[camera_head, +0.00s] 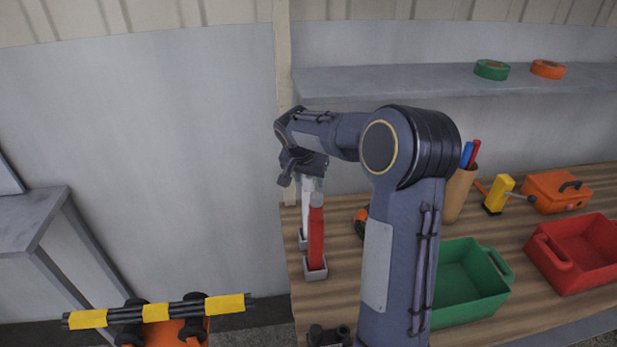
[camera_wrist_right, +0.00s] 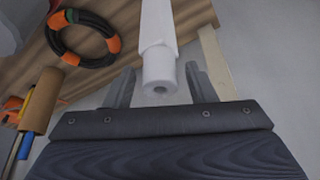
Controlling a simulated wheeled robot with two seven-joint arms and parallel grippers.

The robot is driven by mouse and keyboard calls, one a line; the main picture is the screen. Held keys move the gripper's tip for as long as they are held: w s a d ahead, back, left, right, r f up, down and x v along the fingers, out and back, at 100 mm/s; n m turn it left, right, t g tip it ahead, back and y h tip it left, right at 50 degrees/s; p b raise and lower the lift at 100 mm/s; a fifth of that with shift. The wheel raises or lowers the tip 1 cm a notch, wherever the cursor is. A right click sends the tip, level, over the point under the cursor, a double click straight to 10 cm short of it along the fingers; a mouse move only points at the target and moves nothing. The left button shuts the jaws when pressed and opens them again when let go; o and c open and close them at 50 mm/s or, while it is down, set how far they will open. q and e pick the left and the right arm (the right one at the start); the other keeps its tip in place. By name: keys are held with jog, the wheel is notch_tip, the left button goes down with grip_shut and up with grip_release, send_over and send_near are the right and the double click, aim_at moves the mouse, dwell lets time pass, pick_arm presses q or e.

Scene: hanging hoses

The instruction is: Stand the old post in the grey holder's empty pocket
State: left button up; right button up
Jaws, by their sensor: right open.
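A white post (camera_head: 305,212) stands upright at the left end of the wooden bench, behind a red post (camera_head: 316,238). The red post stands in a grey holder (camera_head: 316,272); a grey base also shows at the white post's foot. I cannot tell which post is the old one, and no empty pocket shows clearly. My right gripper (camera_head: 309,181) is at the top of the white post. In the right wrist view, the white post (camera_wrist_right: 158,35) lies between the open fingers of my right gripper (camera_wrist_right: 160,72), with gaps on both sides. My left gripper is out of view.
A green bin (camera_head: 466,283) and a red bin (camera_head: 577,252) stand on the bench, right of my arm. A cup with pens (camera_head: 459,192) and an orange toolbox (camera_head: 556,192) stand behind. A black-and-orange ring (camera_wrist_right: 83,40) lies near the posts. A shelf (camera_head: 400,82) runs above.

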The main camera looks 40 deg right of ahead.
jog(key=v, duration=1.1)
jog(key=s+a+f+n+t+y, duration=0.1)
jog(key=s+a+f+n+y, duration=0.1)
jog(key=s+a, duration=0.4)
jog(key=s+a+f+n+t+y, duration=0.1)
jog(key=s+a+f+n+y, duration=0.2)
jog(key=s+a, duration=0.4)
jog(key=s+a+f+n+t+y+b, duration=0.1)
jog(key=s+a+n, duration=0.4)
jog(key=s, duration=0.8)
notch_tip(320, 180, down, 2)
jog(key=shift+s+a+f+y, duration=0.2)
jog(key=shift+s+a+y, duration=0.1)
jog(key=shift+a+y, duration=0.55)
